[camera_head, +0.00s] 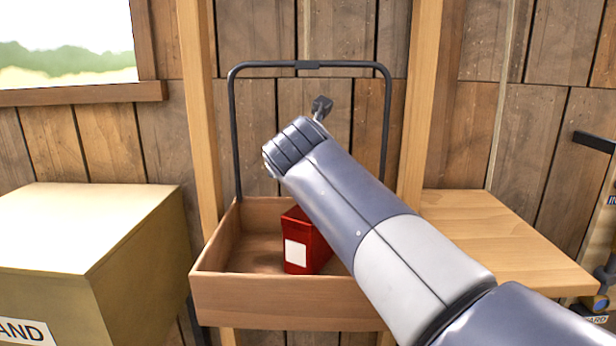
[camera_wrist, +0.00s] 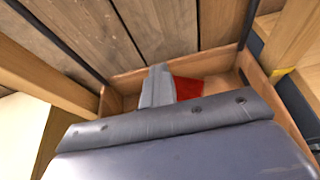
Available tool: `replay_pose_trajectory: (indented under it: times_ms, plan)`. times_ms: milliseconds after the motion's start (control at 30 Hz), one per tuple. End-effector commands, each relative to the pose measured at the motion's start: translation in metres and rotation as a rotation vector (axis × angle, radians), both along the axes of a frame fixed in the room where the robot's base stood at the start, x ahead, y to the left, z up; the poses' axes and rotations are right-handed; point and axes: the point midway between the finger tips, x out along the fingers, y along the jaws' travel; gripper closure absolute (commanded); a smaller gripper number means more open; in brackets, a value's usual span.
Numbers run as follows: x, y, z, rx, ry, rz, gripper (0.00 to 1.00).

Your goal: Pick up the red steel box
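The red steel box (camera_head: 307,240) stands in a wooden tray (camera_head: 285,303), with a white label on its front. My arm covers part of its right side in the head view. In the wrist view the red box (camera_wrist: 188,89) shows partly behind the grey finger parts of my gripper (camera_wrist: 158,88). My own arm link fills the lower part of that view. My gripper is above the tray, apart from the box as far as I can see. Whether its fingers are open or shut is unclear.
A dark metal hoop (camera_head: 308,65) rises behind the tray. A large tan box (camera_head: 85,230) stands at the left and a wooden tabletop (camera_head: 500,235) at the right. Wooden posts (camera_head: 420,100) flank the tray. The tray floor left of the red box is clear.

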Motion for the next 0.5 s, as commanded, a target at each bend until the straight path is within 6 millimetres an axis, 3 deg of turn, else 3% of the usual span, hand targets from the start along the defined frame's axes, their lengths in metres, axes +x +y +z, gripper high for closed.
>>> replay_pose_trajectory:
  times_ms: [167,500]
  plan:
    - [-0.0003,0.0002,0.0005,0.000,-0.001,0.001,1.00]
    - [-0.0006,0.0002,0.0009,0.000,-0.002,0.001,0.73]
